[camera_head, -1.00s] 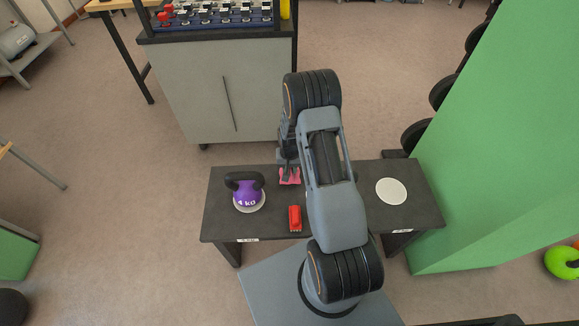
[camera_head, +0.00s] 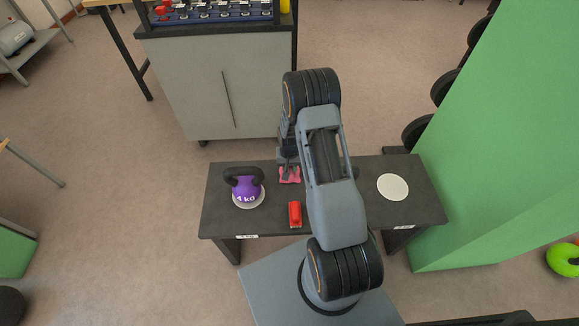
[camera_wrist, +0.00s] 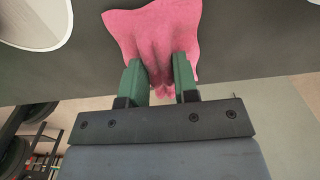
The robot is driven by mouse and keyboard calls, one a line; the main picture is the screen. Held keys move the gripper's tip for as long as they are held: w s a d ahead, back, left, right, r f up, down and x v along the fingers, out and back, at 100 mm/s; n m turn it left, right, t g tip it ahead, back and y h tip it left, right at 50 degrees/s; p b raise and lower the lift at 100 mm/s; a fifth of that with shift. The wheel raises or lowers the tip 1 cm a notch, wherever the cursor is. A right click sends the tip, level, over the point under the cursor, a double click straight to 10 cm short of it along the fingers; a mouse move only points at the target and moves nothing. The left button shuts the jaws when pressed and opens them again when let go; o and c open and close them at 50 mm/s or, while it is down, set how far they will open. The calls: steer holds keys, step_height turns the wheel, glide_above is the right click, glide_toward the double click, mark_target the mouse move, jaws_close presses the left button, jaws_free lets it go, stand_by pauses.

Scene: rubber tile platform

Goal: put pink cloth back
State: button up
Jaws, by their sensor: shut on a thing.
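The pink cloth (camera_wrist: 152,35) hangs bunched between the two green fingers of my gripper (camera_wrist: 160,80) in the wrist view. My gripper is shut on it. In the head view the cloth (camera_head: 290,176) shows as a small pink patch at the far edge of the black table (camera_head: 330,222), below my gripper (camera_head: 289,165). My arm hides part of the tabletop there. I cannot tell whether the cloth touches the table.
A purple kettlebell (camera_head: 246,190) stands on a white disc at the table's left. A red object (camera_head: 295,214) lies near the front edge. A bare white disc (camera_head: 393,187) is at the right. A grey cabinet (camera_head: 215,90) stands behind, a green panel (camera_head: 490,150) at the right.

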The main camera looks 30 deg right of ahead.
mark_target(290, 168)
steer(key=shift+f, duration=0.25)
steer(key=o, duration=1.1)
steer(key=shift+r, duration=0.1)
steer(key=shift+r+p, duration=2.25)
steer(key=shift+r, duration=1.25)
steer(key=shift+s, duration=0.15)
